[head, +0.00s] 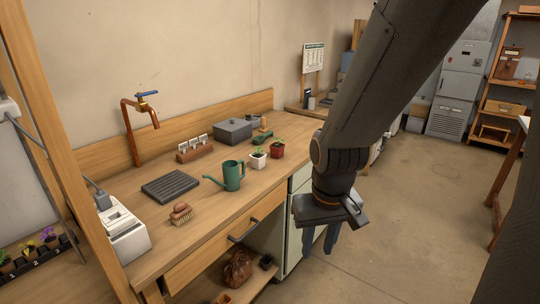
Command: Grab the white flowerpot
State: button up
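On the wooden counter (150,250) are a green watering can (233,175), a dark ridged tray (170,187), a brush (181,214), a grey box (233,131) and a white device (124,236). A copper tap (140,108) rises behind. The floor at right is clear.

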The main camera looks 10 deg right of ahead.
aim_at(258, 158)
jog(key=z, duration=1.1)
jog(key=i, duration=0.3)
jog(key=u, duration=1.35)
jog(key=i, duration=0.5)
jog(key=z, duration=0.05)
